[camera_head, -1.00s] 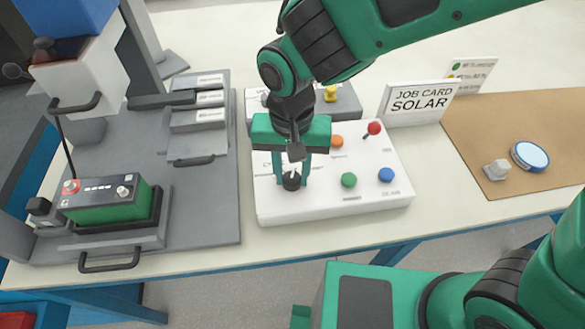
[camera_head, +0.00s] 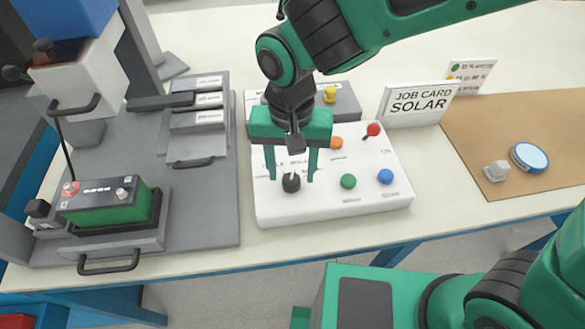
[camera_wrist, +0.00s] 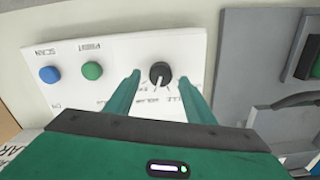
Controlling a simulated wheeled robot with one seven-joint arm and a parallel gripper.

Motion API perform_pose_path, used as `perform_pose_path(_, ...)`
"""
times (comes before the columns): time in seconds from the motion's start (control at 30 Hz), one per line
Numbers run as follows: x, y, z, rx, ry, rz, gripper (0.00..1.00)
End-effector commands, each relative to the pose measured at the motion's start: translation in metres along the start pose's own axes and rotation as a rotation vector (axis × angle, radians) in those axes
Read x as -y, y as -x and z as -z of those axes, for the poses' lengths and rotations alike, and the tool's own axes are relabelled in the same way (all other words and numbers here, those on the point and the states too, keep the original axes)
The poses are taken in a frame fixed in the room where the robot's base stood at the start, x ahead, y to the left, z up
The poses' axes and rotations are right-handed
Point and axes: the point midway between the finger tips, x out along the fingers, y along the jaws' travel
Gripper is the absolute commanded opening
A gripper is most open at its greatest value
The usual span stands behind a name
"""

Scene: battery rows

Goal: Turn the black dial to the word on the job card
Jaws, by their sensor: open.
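The black dial (camera_head: 291,183) sits at the front left of the white control panel (camera_head: 335,210); it also shows in the wrist view (camera_wrist: 160,73), its white pointer line aimed at the printed words beside it, which are too small to read surely. The job card (camera_head: 420,104) stands behind the panel and reads "JOB CARD SOLAR". My gripper (camera_head: 292,179) is open, its fingers apart and above the dial. In the wrist view, my gripper (camera_wrist: 158,82) has a finger to either side of the dial, with gaps.
The panel has a green button (camera_head: 348,181), a blue button (camera_head: 386,176), an orange button (camera_head: 336,143) and a red-knobbed lever (camera_head: 373,130). A green battery (camera_head: 105,203) sits in a fixture on the left. A brown mat (camera_head: 470,140) lies right.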

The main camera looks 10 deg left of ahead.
Motion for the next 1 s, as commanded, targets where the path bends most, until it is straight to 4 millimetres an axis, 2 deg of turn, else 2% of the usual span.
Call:
perform_pose_path(0.3,0.0,0.06,0.002,-0.004,-0.003,0.004,0.49)
perform_pose_path(0.5,0.0,0.083,0.003,-0.002,-0.003,0.003,0.49)
perform_pose_path(1.0,-0.001,0.089,0.002,-0.001,-0.002,0.001,0.49)
